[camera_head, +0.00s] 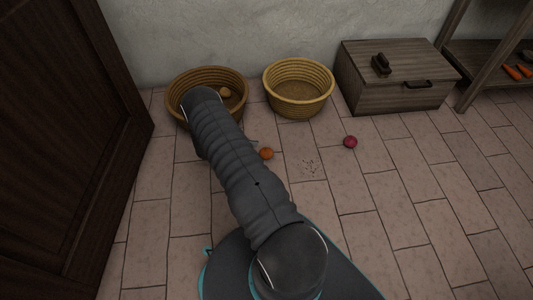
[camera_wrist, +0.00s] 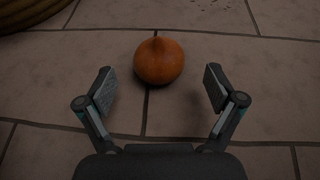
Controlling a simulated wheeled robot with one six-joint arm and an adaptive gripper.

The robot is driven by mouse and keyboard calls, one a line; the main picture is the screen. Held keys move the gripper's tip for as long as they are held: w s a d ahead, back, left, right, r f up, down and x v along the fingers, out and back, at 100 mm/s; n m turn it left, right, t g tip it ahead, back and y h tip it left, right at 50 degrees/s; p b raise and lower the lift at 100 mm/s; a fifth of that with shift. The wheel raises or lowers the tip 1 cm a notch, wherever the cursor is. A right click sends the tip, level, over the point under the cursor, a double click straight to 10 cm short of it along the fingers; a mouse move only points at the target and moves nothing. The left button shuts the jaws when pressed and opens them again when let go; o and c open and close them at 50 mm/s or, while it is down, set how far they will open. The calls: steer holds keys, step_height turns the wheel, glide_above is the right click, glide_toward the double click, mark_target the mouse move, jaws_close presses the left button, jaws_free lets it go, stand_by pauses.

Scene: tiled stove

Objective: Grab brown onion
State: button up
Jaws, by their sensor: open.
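The brown onion (camera_wrist: 159,61) is orange-brown and round with a small pointed top. It lies on the tiled floor in the wrist view, just beyond and between my fingertips. My gripper (camera_wrist: 160,90) is open and empty, its two fingers spread wide apart. In the head view the onion (camera_head: 266,153) is on the floor to the right of my arm. My gripper is hidden behind my arm there.
A darker basket (camera_head: 178,84) with a round tan item (camera_head: 225,92) in it and a lighter empty basket (camera_head: 298,112) stand by the wall. A red onion (camera_head: 350,142) lies to the right.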

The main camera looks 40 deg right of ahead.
mark_target(261, 152)
steer(key=x, duration=0.4)
steer(key=shift+d+f, duration=0.2)
steer(key=c, duration=1.3)
steer(key=shift+r, duration=0.15)
